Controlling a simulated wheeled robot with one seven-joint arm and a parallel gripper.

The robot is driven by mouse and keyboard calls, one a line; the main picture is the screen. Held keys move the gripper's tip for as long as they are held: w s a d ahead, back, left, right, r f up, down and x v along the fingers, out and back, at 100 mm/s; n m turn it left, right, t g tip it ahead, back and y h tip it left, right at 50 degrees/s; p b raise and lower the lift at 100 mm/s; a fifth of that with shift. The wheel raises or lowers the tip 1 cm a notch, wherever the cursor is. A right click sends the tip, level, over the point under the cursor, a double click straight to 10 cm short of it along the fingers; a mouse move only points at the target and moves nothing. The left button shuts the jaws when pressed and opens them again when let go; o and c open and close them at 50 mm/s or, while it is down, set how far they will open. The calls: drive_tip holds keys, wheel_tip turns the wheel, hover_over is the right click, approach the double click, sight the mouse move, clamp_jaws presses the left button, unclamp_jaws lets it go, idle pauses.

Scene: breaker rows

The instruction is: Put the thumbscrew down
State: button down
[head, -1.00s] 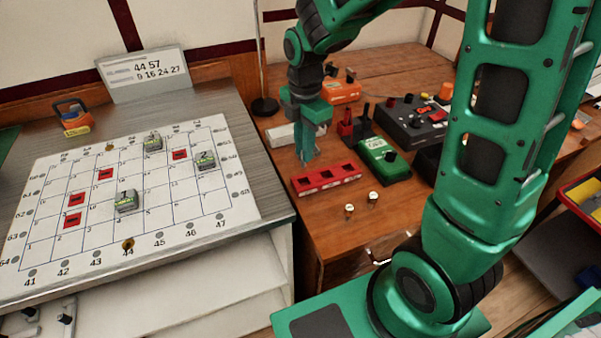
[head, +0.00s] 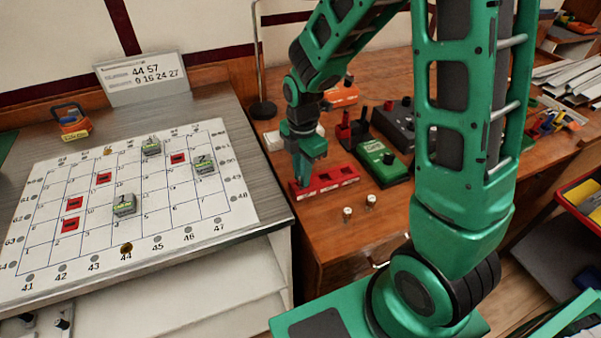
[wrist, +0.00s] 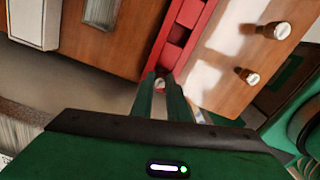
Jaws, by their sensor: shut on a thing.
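My gripper (head: 303,182) points down at the left end of the red tray (head: 337,178), a long block with square pockets. In the wrist view, my gripper (wrist: 162,82) is shut on a thumbscrew (wrist: 160,84); only its small pale top shows between the fingertips. The fingertips are at the near end of the red tray (wrist: 182,32). Whether the thumbscrew touches the tray is hidden. Two other thumbscrews (head: 347,214) (head: 371,211) stand on the wooden bench, right of and in front of the tray.
A green box (head: 382,161) and a dark control box (head: 397,122) stand behind the tray. A white block (head: 275,139) lies behind my gripper. The slanted numbered board (head: 150,225) is to the left. Bare bench (head: 325,225) lies in front of the tray.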

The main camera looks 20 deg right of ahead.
drive_tip(key=c, duration=1.7)
unclamp_jaws()
wheel_tip(320, 180, up, 12)
drive_tip(key=s+d+r+m, duration=0.1)
drive_tip(key=s+d+m, duration=0.4)
drive_tip(key=s+m, duration=0.2)
drive_tip(key=s+d+r+m, duration=0.1)
drive_tip(key=s+d+m, duration=0.5)
drive_tip(key=m, duration=0.5)
drive_tip(key=s+d+r+m, duration=0.1)
drive_tip(key=s+d+m, duration=0.5)
drive_tip(key=s+m, duration=0.3)
drive_tip(key=shift+s+d+r, duration=0.1)
drive_tip(key=shift+s+d, duration=0.1)
drive_tip(key=shift+s, duration=0.5)
